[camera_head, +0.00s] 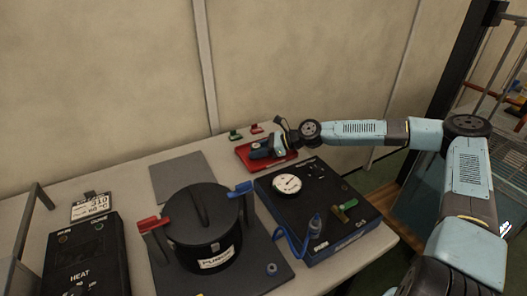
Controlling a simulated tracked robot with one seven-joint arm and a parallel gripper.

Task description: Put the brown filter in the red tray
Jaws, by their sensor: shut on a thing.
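The red tray (243,158) lies at the back of the table, right of the middle of the view. My gripper (257,149) is over the tray, reaching in from the right, and covers much of it. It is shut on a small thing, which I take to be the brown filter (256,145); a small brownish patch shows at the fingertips. The filter is mostly hidden and tiny here. I cannot tell whether it touches the tray floor.
A black cylinder (204,230) with red and blue clamp handles stands in front. A black gauge box (330,229) with a blue hose is right of it. A HEAT box (85,262) is at left. Small green (235,135) and red (256,129) pieces lie behind the tray.

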